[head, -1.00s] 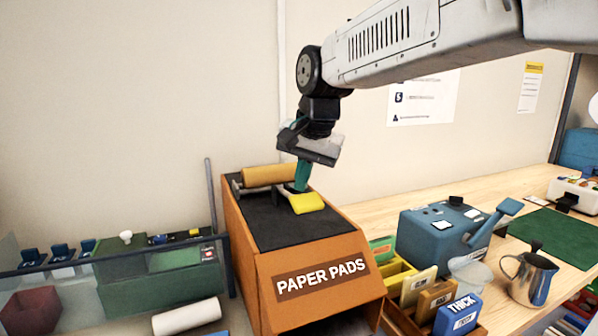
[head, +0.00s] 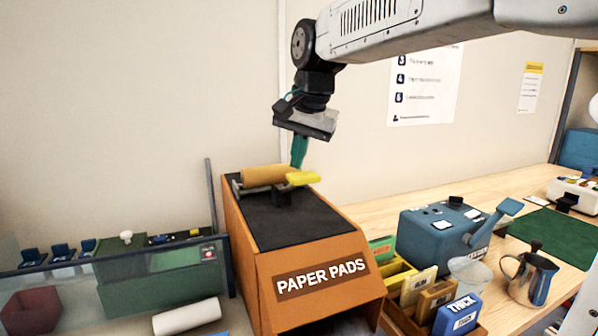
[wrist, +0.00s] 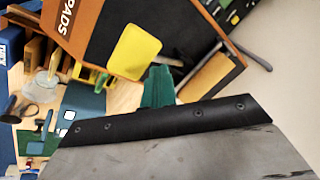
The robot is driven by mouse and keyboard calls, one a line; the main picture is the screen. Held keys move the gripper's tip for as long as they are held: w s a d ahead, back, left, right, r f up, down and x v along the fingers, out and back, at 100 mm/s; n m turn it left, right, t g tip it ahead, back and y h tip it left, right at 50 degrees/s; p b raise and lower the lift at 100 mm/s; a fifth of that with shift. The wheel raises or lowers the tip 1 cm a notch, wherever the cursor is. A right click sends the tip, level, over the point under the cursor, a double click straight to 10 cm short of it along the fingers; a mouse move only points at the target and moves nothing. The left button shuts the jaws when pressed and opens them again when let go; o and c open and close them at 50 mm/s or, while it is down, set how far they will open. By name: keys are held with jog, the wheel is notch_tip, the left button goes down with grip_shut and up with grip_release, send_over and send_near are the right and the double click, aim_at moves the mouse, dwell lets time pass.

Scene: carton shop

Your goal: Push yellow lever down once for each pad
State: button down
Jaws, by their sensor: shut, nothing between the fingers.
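The yellow lever (head: 302,178) sits on top of the orange paper pads dispenser (head: 250,262), at the back beside a tan roller (head: 265,174). The lever is raised, with its dark pivot showing below it. My gripper (head: 299,160) is shut and empty, its green fingers pointing down just above and behind the lever; I cannot tell if they touch it. In the wrist view the yellow lever (wrist: 135,52) lies just beyond the green fingertips (wrist: 158,75). No pad is visible in the dispenser's front opening, which is mostly dark.
Right of the dispenser are a tray of coloured cards, a blue machine (head: 437,240) with its own blue lever, and a metal jug (head: 530,278).

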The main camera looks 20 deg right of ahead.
jog(key=shift+w+r, duration=0.25)
jog(key=shift+r, duration=0.35)
jog(key=w+r, duration=0.1)
jog(key=r, duration=0.1)
jog(key=w+r, duration=0.1)
jog(key=r, duration=0.1)
jog(key=shift+w+r, duration=0.15)
jog(key=shift+w, duration=0.05)
jog(key=shift+s, duration=0.1)
dwell(0.7)
jog(key=s+d+f+n, duration=0.1)
jog(key=s+f+n, duration=0.1)
jog(key=s+f, duration=0.5)
jog(key=s+d+f+n+g, duration=0.1)
jog(key=s+f+n, duration=0.2)
jog(key=s, duration=1)
jog(key=s+d+f+n+g, duration=0.1)
jog(key=s+f+n, duration=0.2)
jog(key=s+f, duration=0.7)
jog(key=shift+s+f+h, duration=0.35)
jog(key=shift+h, duration=0.05)
